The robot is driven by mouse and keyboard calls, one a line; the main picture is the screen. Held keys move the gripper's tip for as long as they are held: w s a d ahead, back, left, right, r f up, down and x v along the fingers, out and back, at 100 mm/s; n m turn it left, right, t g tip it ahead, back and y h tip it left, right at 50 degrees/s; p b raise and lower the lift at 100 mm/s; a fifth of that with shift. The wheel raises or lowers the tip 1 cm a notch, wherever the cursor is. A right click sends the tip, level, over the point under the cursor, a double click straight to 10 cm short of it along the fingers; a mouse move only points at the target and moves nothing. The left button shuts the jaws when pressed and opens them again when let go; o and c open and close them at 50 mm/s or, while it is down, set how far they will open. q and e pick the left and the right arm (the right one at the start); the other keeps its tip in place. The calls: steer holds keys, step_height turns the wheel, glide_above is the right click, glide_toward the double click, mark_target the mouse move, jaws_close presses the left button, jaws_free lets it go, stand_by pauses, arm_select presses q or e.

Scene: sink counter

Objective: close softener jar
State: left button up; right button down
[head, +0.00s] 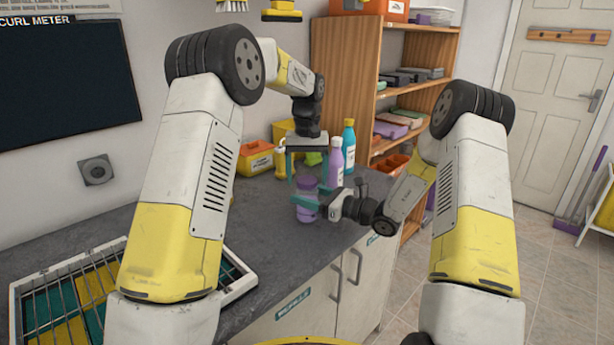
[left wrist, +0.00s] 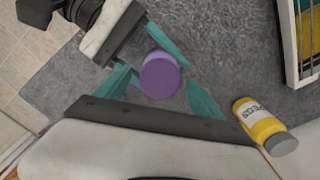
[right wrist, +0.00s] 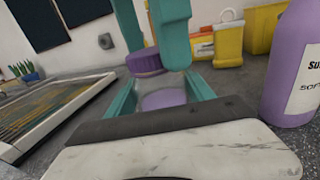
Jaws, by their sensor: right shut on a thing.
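The softener jar (head: 307,210) stands on the counter, a small purple jar with a purple lid (head: 307,184) at its top. The lid shows from above in the left wrist view (left wrist: 160,76) and from the side in the right wrist view (right wrist: 147,63). I cannot tell whether it is fully seated. My right gripper (head: 318,204) comes in low from the right and is shut on the jar body (right wrist: 163,99). My left gripper (head: 306,176) points down from above, its teal fingers open on either side of the lid, with gaps showing.
A purple softener bottle (head: 336,162) and a teal bottle (head: 349,147) stand behind the jar. A yellow pegs bottle (left wrist: 262,126) and a yellow-orange box (head: 256,158) are close by. A rack tray (head: 246,285) lies at the left. The counter between is clear.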

mark_target(317, 198)
arm_select(q)
step_height(317, 198, up, 12)
stand_by(0.6)
arm_select(e)
steer(key=shift+c, duration=1.4)
jaws_free()
steer(key=v, duration=0.7)
steer(key=shift+s+d, duration=0.2)
steer(key=shift+d, duration=0.15)
